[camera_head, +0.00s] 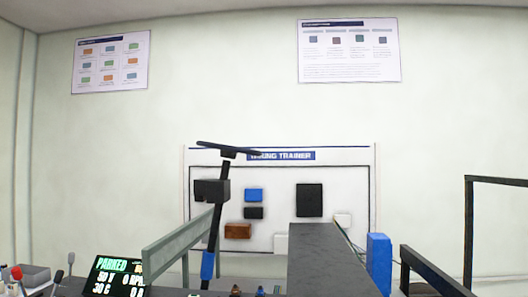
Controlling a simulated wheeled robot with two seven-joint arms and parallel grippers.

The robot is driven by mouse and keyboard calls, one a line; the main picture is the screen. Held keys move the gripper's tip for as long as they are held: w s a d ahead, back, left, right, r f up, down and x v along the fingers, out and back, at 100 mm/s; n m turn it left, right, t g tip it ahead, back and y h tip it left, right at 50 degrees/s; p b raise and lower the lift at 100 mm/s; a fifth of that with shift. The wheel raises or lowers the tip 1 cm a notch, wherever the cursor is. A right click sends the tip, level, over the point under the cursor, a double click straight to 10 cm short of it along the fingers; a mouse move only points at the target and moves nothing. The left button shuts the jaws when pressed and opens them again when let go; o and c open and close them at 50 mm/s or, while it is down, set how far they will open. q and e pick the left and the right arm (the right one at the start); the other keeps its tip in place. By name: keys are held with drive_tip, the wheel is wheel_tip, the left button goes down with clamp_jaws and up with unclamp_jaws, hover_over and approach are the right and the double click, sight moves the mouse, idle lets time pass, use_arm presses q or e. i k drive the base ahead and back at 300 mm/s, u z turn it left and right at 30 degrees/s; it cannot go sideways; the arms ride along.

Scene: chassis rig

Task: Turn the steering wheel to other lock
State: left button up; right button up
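The steering wheel (228,151) is a thin dark shape seen almost edge-on, left of the picture's middle. It sits on top of a dark, slightly leaning steering column (216,228) with a black block partway up and a blue section near its foot. The wheel's turn angle cannot be read from this edge-on view. Neither of my grippers shows in the head view, and nothing is seen touching the wheel.
A display reading PARKED (115,276) stands lower left, near small levers and a red knob (16,273). Grey rails (178,249) and a wide dark beam (325,262) flank the column. A blue block (378,262) and black frame (495,180) stand right. A wiring board (345,173) is behind.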

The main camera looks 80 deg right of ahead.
sight(229, 149)
drive_tip(key=z, duration=1.5)
